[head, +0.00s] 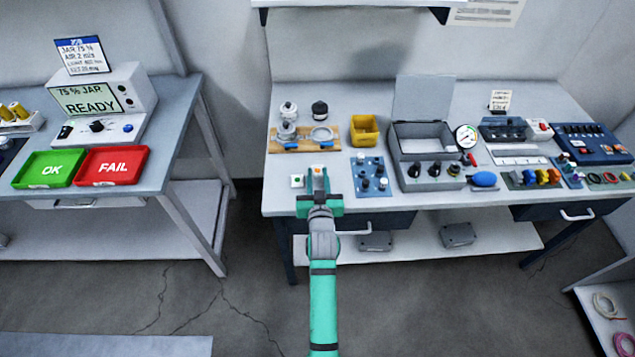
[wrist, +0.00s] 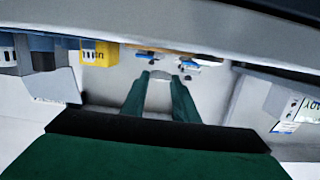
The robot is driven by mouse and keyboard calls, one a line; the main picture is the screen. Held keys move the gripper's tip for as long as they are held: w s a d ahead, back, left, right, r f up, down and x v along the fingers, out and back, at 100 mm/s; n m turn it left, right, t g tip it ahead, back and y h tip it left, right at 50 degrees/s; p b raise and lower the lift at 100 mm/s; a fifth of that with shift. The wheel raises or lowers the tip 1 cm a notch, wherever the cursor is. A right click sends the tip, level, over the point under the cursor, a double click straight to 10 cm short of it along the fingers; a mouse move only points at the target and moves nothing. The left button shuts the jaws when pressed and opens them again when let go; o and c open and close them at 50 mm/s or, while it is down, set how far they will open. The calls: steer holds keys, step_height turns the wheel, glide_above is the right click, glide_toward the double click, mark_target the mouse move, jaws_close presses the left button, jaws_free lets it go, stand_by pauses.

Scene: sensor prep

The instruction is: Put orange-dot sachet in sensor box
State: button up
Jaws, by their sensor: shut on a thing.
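The orange-dot sachet (head: 317,168), small and white with an orange mark, is at the tips of my gripper (head: 318,177) near the front edge of the bench. In the wrist view the two green fingers of my gripper (wrist: 160,80) are closed on a pale thing, with its dot not readable there. A grey box (head: 425,151) with a raised lid stands to the right; it appears to be the sensor box, but no label is readable. My gripper is left of it and apart from it.
A second white sachet with a green dot (head: 297,181) lies just left of my gripper. A yellow bin (head: 364,130), a wooden board (head: 290,146) and a blue mat with knobs (head: 370,176) are close by. A gauge (head: 466,137) stands at the grey box's right.

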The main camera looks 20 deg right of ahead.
mark_target(317, 187)
steer(key=f, duration=0.3)
steer(key=shift+w+f, duration=0.15)
steer(key=shift+w, duration=0.05)
steer(key=shift+s+d, duration=0.15)
steer(key=shift+f, duration=0.1)
steer(key=o, duration=1)
steer(key=shift+f, duration=0.1)
steer(key=shift+a, duration=0.2)
steer(key=shift+r, duration=0.2)
